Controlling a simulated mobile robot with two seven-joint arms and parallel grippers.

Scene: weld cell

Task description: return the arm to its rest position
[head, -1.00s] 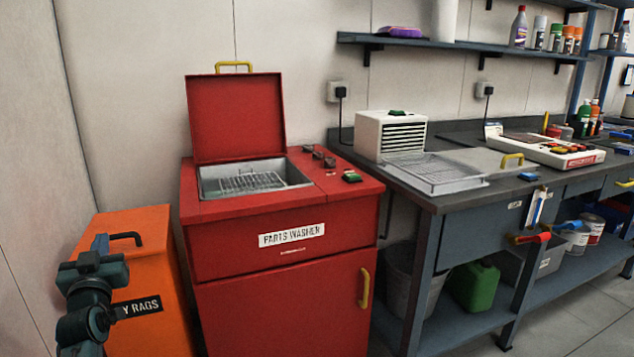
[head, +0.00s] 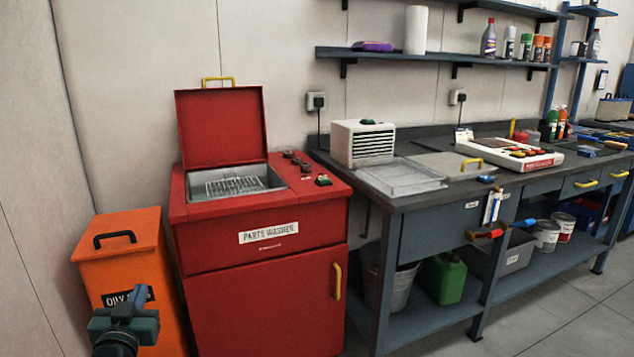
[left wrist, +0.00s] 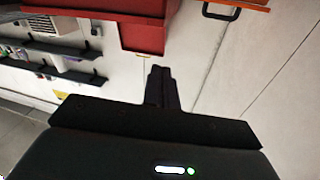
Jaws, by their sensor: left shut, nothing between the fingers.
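My left gripper (head: 124,324) is at the lower left of the head view, in front of the orange oily-rags bin (head: 88,262). It partly covers the bin's front and label. In the left wrist view the fingers of the left gripper (left wrist: 161,75) are together, with nothing between them. They point toward the red parts washer (left wrist: 142,37) and the wall. My right gripper does not show in either view.
The red parts washer (head: 262,315) stands right of the bin with its lid up.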

